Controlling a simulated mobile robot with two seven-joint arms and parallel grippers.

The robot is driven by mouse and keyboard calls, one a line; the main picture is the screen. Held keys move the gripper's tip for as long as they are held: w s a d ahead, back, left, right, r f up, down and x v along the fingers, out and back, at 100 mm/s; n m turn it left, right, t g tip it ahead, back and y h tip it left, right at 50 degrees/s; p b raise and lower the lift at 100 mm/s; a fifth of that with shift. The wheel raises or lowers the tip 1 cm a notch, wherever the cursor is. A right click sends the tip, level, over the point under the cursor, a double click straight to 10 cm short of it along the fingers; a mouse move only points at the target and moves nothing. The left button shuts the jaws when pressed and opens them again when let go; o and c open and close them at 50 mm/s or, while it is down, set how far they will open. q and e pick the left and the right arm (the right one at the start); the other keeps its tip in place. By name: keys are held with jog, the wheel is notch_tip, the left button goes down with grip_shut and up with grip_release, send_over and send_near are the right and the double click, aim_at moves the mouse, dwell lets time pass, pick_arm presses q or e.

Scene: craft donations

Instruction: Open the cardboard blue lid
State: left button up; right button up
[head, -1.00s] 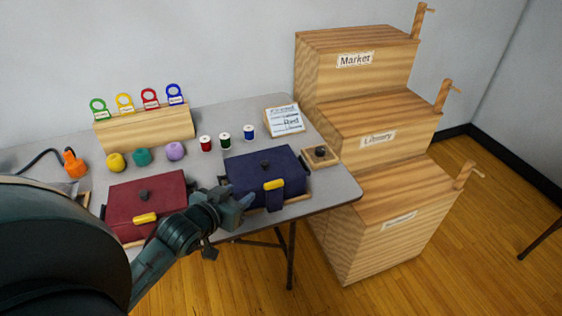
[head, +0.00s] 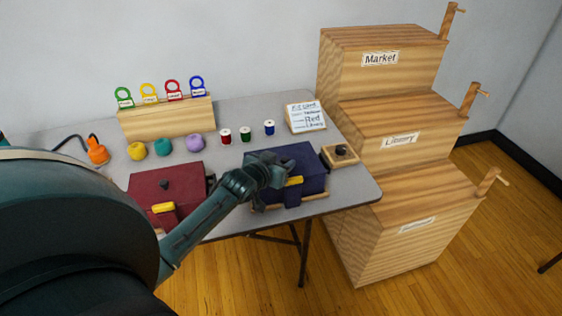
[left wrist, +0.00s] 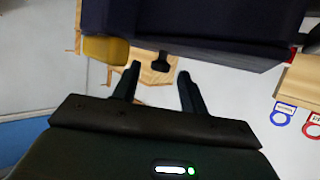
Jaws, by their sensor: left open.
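The dark blue cardboard box (head: 312,165) stands on the table with its lid down. A yellow tab (head: 294,181) is on its front. My left gripper (head: 282,173) is open at the left part of this box, above or against it; I cannot tell if it touches. It covers the area where the lid's dark knob was seen. In the left wrist view the blue box (left wrist: 200,20) fills the top, with the yellow tab (left wrist: 105,49) beside it. The two fingers (left wrist: 158,78) are apart with nothing held between them. My right gripper is not in view.
A dark red box (head: 150,184) stands left of the blue one. Thread spools (head: 245,134) and a sign (head: 306,117) lie behind. Stepped wooden bins (head: 395,150) stand right of the table.

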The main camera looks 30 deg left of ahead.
pick_arm(q)
jog(key=shift+w+f, duration=0.15)
jog(key=shift+w, duration=0.2)
jog(key=shift+c, duration=0.2)
grip_shut()
